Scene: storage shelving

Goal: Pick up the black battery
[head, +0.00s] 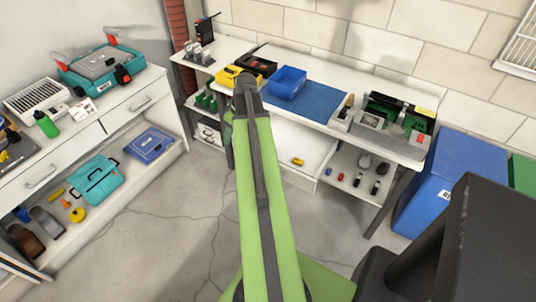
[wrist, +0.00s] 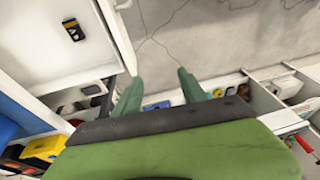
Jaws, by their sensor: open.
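A small black block with yellow and pale marks (wrist: 73,30), possibly the black battery, lies on a white surface at the upper left of the wrist view. I cannot tell for sure that it is the battery. Small dark items (head: 375,187) also lie on the bench's lower shelf at right in the head view, too small to identify. My gripper (wrist: 160,82) is open and empty in the wrist view, its two green fingers apart. The block is to the left of the fingers and apart from them. In the head view my arm hides most of the gripper.
A white workbench (head: 340,65) carries a blue bin (head: 287,83), a yellow bin (head: 229,76) and a blue mat (head: 318,103). A white drawer cabinet (head: 115,119) with a teal case (head: 95,180) stands at left. A blue container (head: 448,175) stands at right. Cracked floor lies clear between.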

